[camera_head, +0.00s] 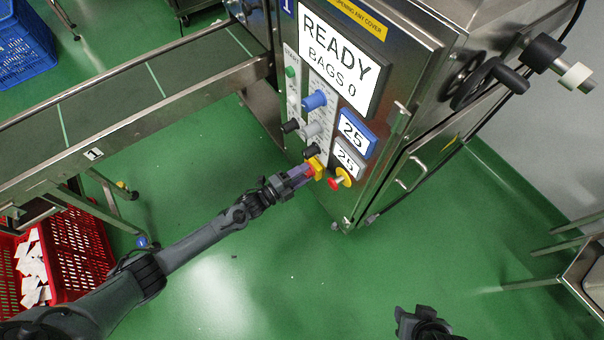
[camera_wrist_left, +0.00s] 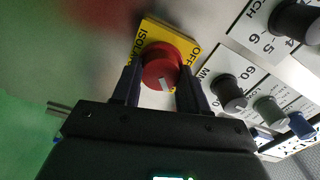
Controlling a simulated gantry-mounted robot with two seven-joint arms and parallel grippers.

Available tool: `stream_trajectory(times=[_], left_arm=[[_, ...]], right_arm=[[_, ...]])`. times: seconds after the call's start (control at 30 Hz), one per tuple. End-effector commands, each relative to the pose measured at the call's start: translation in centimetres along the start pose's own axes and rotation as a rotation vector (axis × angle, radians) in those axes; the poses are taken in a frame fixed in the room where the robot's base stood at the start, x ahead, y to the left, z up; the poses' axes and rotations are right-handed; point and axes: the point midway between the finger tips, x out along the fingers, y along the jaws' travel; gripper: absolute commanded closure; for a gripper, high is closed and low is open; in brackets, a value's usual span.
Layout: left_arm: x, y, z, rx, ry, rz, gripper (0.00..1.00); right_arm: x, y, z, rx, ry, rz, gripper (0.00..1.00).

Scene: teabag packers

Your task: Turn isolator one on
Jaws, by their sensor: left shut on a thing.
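The isolator is a round red knob (camera_wrist_left: 160,62) with a white mark, on a yellow plate (camera_wrist_left: 187,38) lettered "ISO…" and "OFF". In the wrist view the white mark sits at the knob's lower edge, slanted. In the head view the red knob (camera_head: 309,171) is low on the steel machine's front panel. My left gripper (camera_head: 303,174) reaches it from the left and is shut on it, one dark finger on each side. My right gripper (camera_head: 426,322) shows partly at the bottom edge, far from the panel; its jaw state is unclear.
A second red button (camera_head: 334,184) on yellow sits just right of the isolator. Above are black, grey and blue knobs (camera_head: 314,101), a green button (camera_head: 290,72) and a screen (camera_head: 338,52) reading "READY BAGS 0". A conveyor (camera_head: 150,85) runs at left. A red crate (camera_head: 75,262) holds white bags.

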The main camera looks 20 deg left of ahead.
Motion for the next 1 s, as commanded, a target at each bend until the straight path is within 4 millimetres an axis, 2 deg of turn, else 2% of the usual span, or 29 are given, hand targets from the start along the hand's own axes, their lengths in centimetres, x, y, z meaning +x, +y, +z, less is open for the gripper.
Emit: stream_trajectory(times=[0.43,0.47,0.6,0.63,1.0], left_arm=[[-0.12,0.18,0.17,0.013,-0.004,0.005,0.87],[-0.12,0.18,0.17,0.013,-0.004,0.005,0.55],[-0.09,0.13,0.13,0.012,-0.003,0.003,0.34],[-0.09,0.12,0.12,0.012,-0.003,0.003,0.31],[-0.48,-0.02,0.03,0.011,-0.002,0.002,0.31]], right_arm=[[0.02,0.03,0.01,-0.001,0.000,0.001,0.57],[0.02,0.05,0.01,-0.002,0.000,0.002,0.57],[0.02,0.16,0.04,-0.006,-0.001,0.005,0.57],[0.02,0.18,0.04,-0.007,-0.001,0.006,0.57],[-0.28,0.22,-0.05,-0.009,-0.001,0.007,0.57]])
